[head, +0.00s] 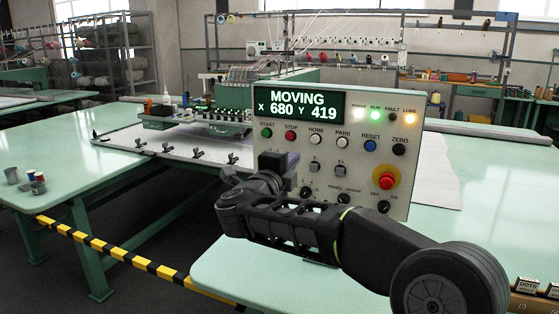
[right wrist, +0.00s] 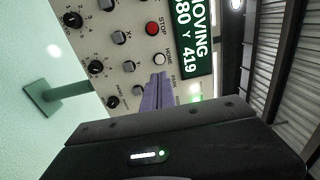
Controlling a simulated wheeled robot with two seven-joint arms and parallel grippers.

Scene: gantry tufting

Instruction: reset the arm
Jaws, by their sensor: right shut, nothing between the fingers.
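The grey control panel (head: 335,150) faces me, with a display (head: 299,103) reading MOVING, X 680, Y 419. Its top button row includes START in green, STOP (head: 291,135) in red, HOME and PARK in white, RESET in blue and ZERO in black. My right gripper (head: 291,160) is in front of the panel's left part, below STOP. In the right wrist view its purple fingers (right wrist: 158,90) are together and empty, pointing toward the white HOME button (right wrist: 159,59). I cannot tell whether they touch the panel. My left gripper is not in view.
A red emergency stop (head: 386,181) on a yellow plate is at the panel's lower right. The green RUN and amber LUBE lamps are lit. A tufting gantry (head: 215,118) stands behind. Small cups (head: 37,180) sit on the left table. Striped tape (head: 120,255) edges the front.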

